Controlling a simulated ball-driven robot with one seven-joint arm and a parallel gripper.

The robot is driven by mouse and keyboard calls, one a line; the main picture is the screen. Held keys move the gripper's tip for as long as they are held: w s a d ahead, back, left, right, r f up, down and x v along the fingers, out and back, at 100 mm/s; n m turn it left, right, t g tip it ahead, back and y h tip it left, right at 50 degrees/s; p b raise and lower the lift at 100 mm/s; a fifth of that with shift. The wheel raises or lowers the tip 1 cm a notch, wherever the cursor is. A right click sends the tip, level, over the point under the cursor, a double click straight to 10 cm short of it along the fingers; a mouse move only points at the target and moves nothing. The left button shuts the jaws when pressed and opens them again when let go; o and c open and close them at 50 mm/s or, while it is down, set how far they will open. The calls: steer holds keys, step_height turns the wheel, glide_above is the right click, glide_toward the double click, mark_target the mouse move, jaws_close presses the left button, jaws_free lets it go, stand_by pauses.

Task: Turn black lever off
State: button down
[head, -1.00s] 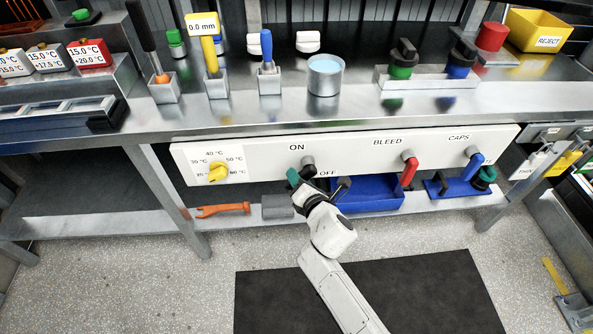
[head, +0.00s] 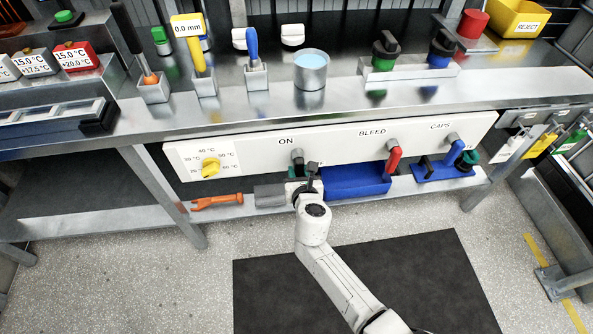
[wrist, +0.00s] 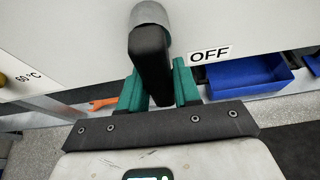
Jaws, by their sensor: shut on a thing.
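The black lever hangs from a round grey pivot on the white panel and points down, tilted slightly right, in the wrist view (wrist: 152,55). The "OFF" label (wrist: 210,54) is to its right. My gripper (wrist: 160,84) is shut on the lever, with a green finger on each side of it. In the head view my gripper (head: 307,172) is at the panel's lower edge below the grey pivot (head: 297,154). There the lever and the "OFF" label are mostly hidden by the gripper. The "ON" label (head: 286,142) shows above left of the pivot.
A red lever (head: 393,160) and a blue lever (head: 455,152) are to the right on the panel. A yellow dial (head: 211,167) is to the left. A blue bin (head: 355,181) and an orange wrench (head: 217,201) lie on the shelf below. The floor in front is clear.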

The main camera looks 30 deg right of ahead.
steer(key=shift+s+d+f, duration=0.1)
stand_by(0.5)
steer(key=c, duration=0.9)
jaws_free()
steer(key=p+v, duration=0.3)
steer(key=v, duration=0.7)
steer(key=shift+s+a, duration=0.25)
steer(key=shift+s, duration=0.05)
